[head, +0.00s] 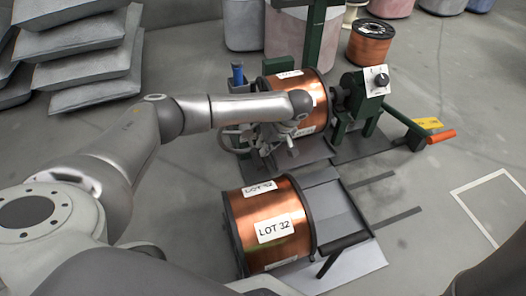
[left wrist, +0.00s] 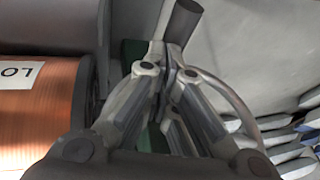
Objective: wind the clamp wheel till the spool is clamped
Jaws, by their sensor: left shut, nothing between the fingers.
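A copper spool (head: 318,97) sits in the green stand (head: 316,40), partly hidden behind my left arm. The clamp wheel (head: 224,142) is on the left side of the stand, mostly hidden by my left gripper (head: 246,137). In the left wrist view, the curved grey rim of the wheel (left wrist: 246,98) passes behind the fingers of my left gripper (left wrist: 170,68). A dark grip-like cylinder (left wrist: 184,22) stands just beyond the fingertips. The fingers are shut with nothing between them. I cannot tell whether they touch the wheel. My right gripper is out of view.
Another copper spool marked LOT 32 (head: 283,216) rests in front of the stand, beside a grey plate (head: 340,212). Grey sacks (head: 85,65) are stacked at the left.

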